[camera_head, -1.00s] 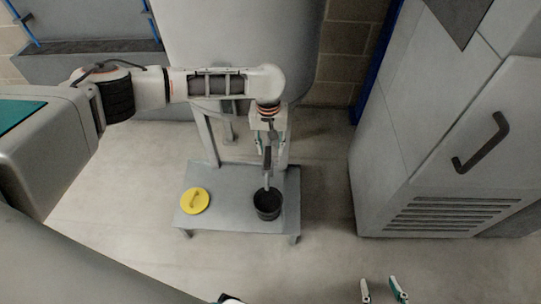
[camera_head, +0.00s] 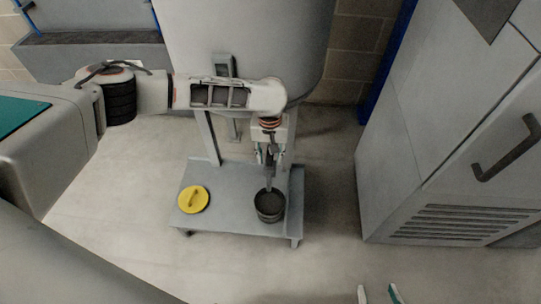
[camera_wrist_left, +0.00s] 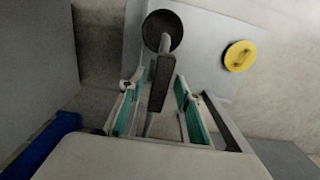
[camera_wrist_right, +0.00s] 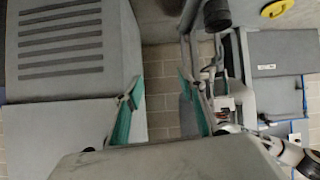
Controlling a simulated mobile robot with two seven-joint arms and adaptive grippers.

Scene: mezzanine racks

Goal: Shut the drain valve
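A large grey tank (camera_head: 250,45) stands on legs at the back. Its drain valve shows in the left wrist view as a dark flat lever (camera_wrist_left: 160,82) with a grey spout (camera_wrist_left: 165,43) beyond it. The spout points down into a black bucket (camera_head: 270,216), also in the left wrist view (camera_wrist_left: 153,32). My left gripper (camera_head: 267,157) is at the valve, open, with its green-lined fingers (camera_wrist_left: 158,95) on either side of the lever and gaps visible. My right gripper (camera_head: 379,294) is open and empty, low in the head view, and shows in its wrist view (camera_wrist_right: 163,92).
The bucket and a yellow lid with a handle (camera_head: 193,200) stand on a low grey platform (camera_head: 235,222). A grey cabinet (camera_head: 440,130) with a dark handle and vent slots stands at the right. A small gauge (camera_head: 222,66) is on the tank. The floor in front is clear.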

